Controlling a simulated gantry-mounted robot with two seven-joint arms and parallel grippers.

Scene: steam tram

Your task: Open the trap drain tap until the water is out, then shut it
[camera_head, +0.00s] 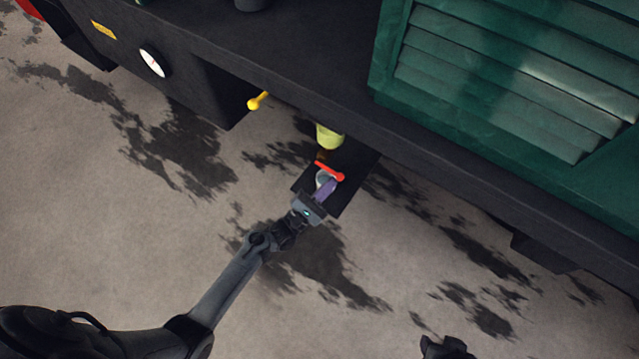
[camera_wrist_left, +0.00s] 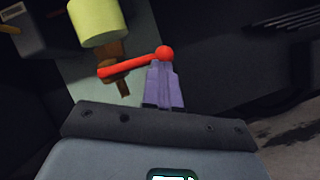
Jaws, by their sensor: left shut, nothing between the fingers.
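The trap drain tap has a brown body (camera_wrist_left: 113,52) below a yellow-green cylinder (camera_head: 329,136), which also shows in the left wrist view (camera_wrist_left: 95,20). Its red lever (camera_head: 328,171) ends in a ball and lies crosswise to the brown outlet in the left wrist view (camera_wrist_left: 130,65). My left gripper (camera_head: 328,185) is shut and empty, its purple fingers (camera_wrist_left: 162,85) with their tips right at the lever's ball end. I cannot tell whether they touch it. No water is clearly visible.
The tram's dark frame edge (camera_head: 300,90) overhangs the tap. A yellow-knobbed handle (camera_head: 257,100) and a white gauge (camera_head: 152,62) are to the left. A green louvred panel (camera_head: 500,80) is to the right. Open floor (camera_head: 110,240) with dark patches lies in front.

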